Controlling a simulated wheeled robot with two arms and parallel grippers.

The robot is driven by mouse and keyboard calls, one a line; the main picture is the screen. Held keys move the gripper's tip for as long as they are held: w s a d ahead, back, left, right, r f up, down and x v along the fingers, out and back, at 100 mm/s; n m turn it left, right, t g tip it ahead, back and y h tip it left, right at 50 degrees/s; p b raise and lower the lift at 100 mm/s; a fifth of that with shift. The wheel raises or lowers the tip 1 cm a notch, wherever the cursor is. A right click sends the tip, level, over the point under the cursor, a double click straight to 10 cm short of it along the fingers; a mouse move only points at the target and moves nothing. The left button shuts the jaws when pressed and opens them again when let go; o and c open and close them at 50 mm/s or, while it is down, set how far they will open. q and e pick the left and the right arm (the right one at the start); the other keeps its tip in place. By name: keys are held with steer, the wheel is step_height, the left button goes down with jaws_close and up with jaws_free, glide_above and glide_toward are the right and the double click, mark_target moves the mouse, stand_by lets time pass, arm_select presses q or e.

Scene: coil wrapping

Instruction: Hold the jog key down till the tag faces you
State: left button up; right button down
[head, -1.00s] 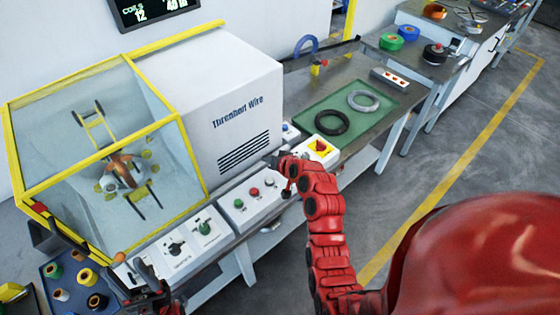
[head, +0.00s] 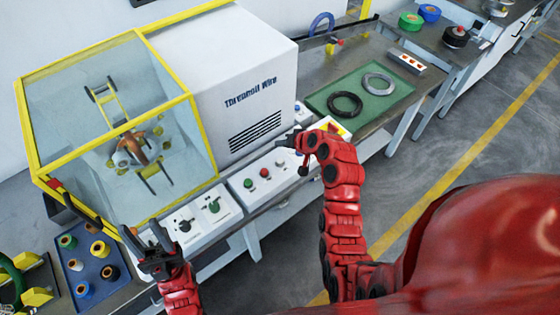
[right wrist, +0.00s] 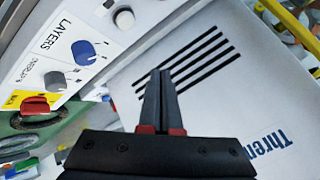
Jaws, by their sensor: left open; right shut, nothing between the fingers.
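A control panel with a green button (head: 248,183), a red button (head: 264,173) and a pale button (head: 281,163) lies along the machine's front. I cannot read which one is the jog key. My right gripper (head: 286,138) is shut and empty beside the machine's front, just beyond the pale button. In the right wrist view its fingertips (right wrist: 160,73) point at the vent slots, apart from any button. My left gripper (head: 142,231) is open and empty at the knob panel's left end. The copper-coloured coil (head: 131,148) sits inside the yellow-framed guard. I cannot make out a tag on it.
The knob panel has a black knob (head: 184,226) and a green knob (head: 214,207). A blue tray (head: 84,251) of spools is at lower left. A green mat (head: 392,104) with two wire rings lies on the bench. The right wrist view shows a blue LAYERS knob (right wrist: 84,52).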

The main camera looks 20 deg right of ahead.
steer(key=b, duration=0.3)
glide_above(282, 163)
step_height(282, 163, down, 6)
steer(key=shift+f, duration=0.2)
steer(key=shift+f+b, duration=0.3)
steer(key=shift+f, duration=0.15)
stand_by(1.3)
steer(key=shift+f+b, duration=0.4)
steer(key=shift+b, duration=0.1)
